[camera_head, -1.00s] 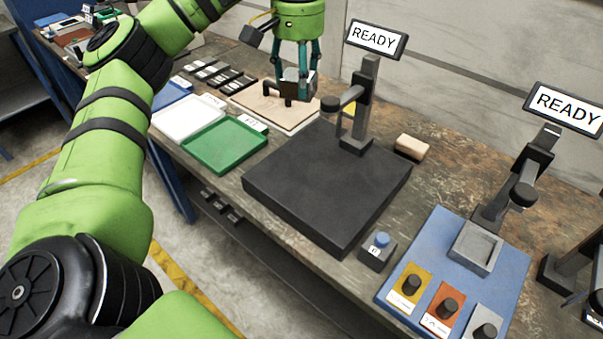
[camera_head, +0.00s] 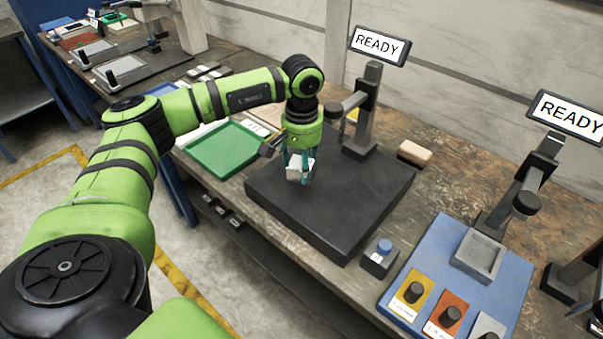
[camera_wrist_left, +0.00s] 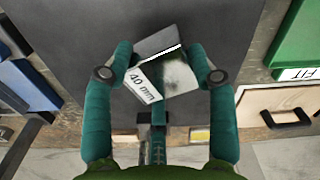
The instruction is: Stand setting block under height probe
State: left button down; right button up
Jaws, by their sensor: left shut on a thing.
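My left gripper (camera_head: 300,177) is shut on the setting block (camera_head: 297,168), a pale grey metal block. The height probe (camera_head: 334,110) reaches out from a grey column (camera_head: 366,105) at the plate's back, behind my gripper. Its tip is partly hidden by my wrist.
A "READY" display (camera_head: 380,46) tops the column. A green tray (camera_head: 225,148) lies left of the plate and a tan block (camera_head: 414,153) right of it. A blue button box (camera_head: 380,257) is at the plate's front right corner. The plate's front and right are clear.

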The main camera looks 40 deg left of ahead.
pick_arm(q)
jog(key=shift+f+p, duration=0.45)
jog(key=shift+f, duration=1.65)
jog(key=c, duration=0.7)
grip_release()
jog(key=shift+f, duration=0.2)
jog(key=o, duration=0.3)
jog(key=shift+d, duration=0.1)
jog(key=shift+r, duration=0.15)
